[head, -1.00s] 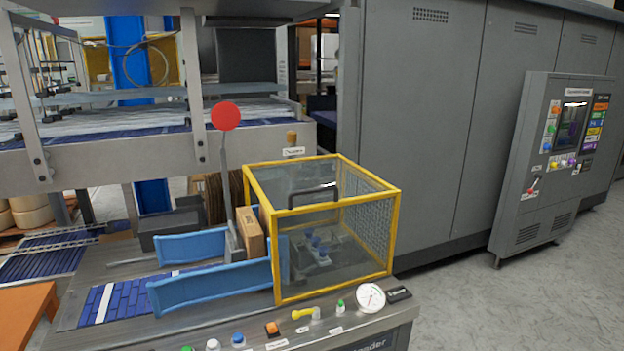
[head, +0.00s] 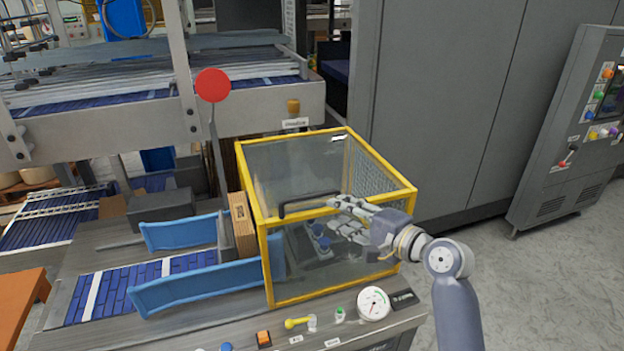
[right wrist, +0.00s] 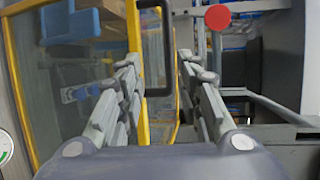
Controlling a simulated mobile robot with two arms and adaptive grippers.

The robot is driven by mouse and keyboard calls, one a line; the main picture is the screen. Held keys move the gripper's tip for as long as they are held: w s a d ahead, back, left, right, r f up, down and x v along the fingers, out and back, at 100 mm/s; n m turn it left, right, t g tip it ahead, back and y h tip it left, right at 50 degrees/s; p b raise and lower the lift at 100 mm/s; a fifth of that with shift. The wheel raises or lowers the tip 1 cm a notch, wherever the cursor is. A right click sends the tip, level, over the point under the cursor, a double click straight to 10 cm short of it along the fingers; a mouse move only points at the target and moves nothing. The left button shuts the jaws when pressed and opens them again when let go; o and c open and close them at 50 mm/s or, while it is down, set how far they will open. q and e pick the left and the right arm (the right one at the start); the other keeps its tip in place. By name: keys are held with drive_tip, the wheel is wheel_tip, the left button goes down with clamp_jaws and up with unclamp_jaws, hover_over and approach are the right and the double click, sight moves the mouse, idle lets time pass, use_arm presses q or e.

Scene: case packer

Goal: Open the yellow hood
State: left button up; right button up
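The yellow hood (head: 340,283) is a box with a yellow frame and clear panels, and it is down over the machine. Its black handle (head: 297,208) lies along the top front edge. My right gripper (head: 338,212) is at the right end of the handle, in front of the hood. In the right wrist view the fingers of my right gripper (right wrist: 160,65) are spread, with the handle (right wrist: 155,88) and yellow frame (right wrist: 134,35) showing in the gap between them. I cannot tell whether a finger touches the handle. My left gripper is out of view.
A red disc on a lever (head: 213,86) stands left of the hood. Blue guide rails (head: 190,290) and a cardboard box (head: 242,226) sit beside it. Buttons and a gauge (head: 373,303) line the front panel. A grey cabinet (head: 450,110) stands behind right.

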sight(313, 198)
drive_tip(key=w+a, duration=0.1)
drive_tip(key=w+a+p, duration=0.1)
drive_tip(key=a, duration=0.1)
drive_tip(key=shift+w+a+r, duration=0.1)
drive_tip(key=shift+w+r, duration=0.15)
drive_tip(key=shift+r, duration=0.15)
drive_tip(key=p+x, duration=0.1)
drive_tip(key=x, duration=0.4)
drive_tip(key=shift+f, duration=0.1)
drive_tip(key=shift+w+a+f, duration=0.15)
drive_tip(key=shift+w+a, duration=0.1)
drive_tip(key=shift+w, duration=0.2)
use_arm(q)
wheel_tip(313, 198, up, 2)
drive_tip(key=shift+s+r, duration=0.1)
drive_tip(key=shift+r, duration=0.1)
use_arm(e)
drive_tip(key=shift+w+a+f, duration=0.1)
drive_tip(key=shift+w+a, duration=0.05)
drive_tip(key=shift+w, duration=0.1)
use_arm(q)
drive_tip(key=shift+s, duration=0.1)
use_arm(e)
clamp_jaws()
